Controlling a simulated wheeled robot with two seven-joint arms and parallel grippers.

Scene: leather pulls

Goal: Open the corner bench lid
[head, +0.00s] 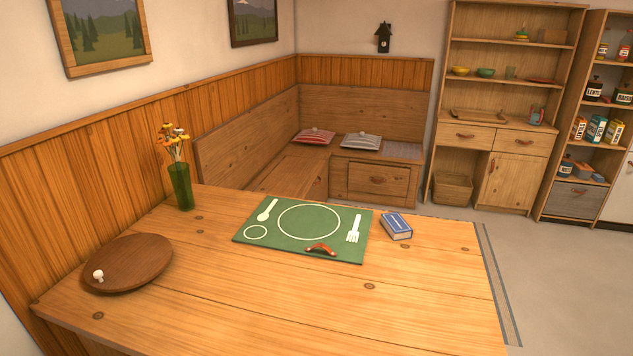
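The wooden corner bench (240,146) runs along the left wall and turns at the far corner. Its seat (290,170) lies flat and looks closed; the near part is hidden behind the table. A red-and-white cushion (314,136) and a grey-white cushion (360,141) lie on the seat near the corner. The bench's short end has a front panel (375,179) with a leather pull (377,180). Neither of my grippers shows in the head view.
A wooden table (420,290) fills the foreground, with a green placemat (290,246), blue box (396,226), round wooden plate (127,275) and flower vase (181,186). Shelves (505,130) stand at the back right. Bare floor (560,270) lies right of the table.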

